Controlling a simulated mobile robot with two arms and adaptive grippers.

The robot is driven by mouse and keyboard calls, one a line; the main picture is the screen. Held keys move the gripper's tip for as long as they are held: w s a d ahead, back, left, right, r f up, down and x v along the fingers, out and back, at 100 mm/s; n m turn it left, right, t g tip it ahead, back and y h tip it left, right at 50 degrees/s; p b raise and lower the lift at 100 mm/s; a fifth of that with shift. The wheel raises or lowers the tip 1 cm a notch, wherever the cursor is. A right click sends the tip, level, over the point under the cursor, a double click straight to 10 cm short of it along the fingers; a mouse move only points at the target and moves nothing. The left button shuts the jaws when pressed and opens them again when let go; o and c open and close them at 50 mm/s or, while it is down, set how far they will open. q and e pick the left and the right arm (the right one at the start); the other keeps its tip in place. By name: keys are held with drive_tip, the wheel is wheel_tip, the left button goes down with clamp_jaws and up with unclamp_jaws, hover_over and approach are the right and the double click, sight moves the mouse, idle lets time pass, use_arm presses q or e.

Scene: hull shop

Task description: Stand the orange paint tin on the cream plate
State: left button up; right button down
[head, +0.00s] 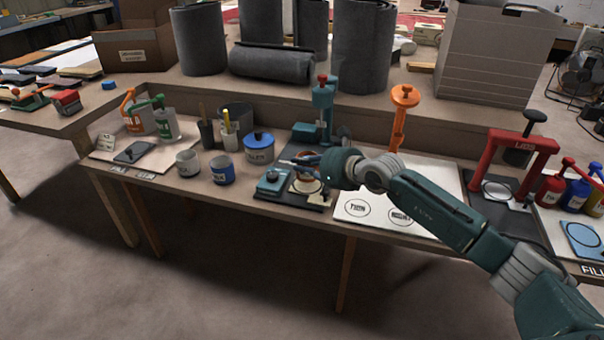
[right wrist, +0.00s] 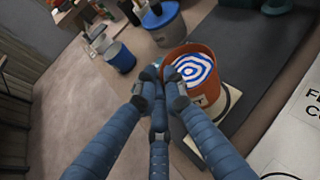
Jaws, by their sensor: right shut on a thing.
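The orange paint tin (right wrist: 204,90) is upright in the right wrist view, with blue and white rings showing inside its rim. My right gripper (right wrist: 168,82) is shut on the near side of its rim. In the head view my right gripper (head: 302,162) reaches in from the right and partly covers the tin (head: 306,184). The cream plate (right wrist: 228,108) shows as a pale edge below and beside the tin; most of it is hidden. I cannot tell whether the tin touches it. My left gripper is not in view.
A teal press (head: 323,108) stands behind the tin on a dark base. A blue-lidded pot (head: 258,150), a blue tin (head: 222,172) and a grey tin (head: 188,165) stand to the left. A white board (head: 380,195) with printed circles lies to the right.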

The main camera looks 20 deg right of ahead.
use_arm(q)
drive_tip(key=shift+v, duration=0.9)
use_arm(e)
drive_tip(key=shift+f, duration=1.3)
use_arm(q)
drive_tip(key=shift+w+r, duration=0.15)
use_arm(e)
drive_tip(key=shift+f, duration=0.1)
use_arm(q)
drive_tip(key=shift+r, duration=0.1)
use_arm(e)
drive_tip(key=c, duration=1.8)
unclamp_jaws()
drive_tip(key=shift+c, duration=0.2)
use_arm(q)
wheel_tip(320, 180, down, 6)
drive_tip(key=p, duration=0.1)
use_arm(e)
drive_tip(key=v, duration=1.2)
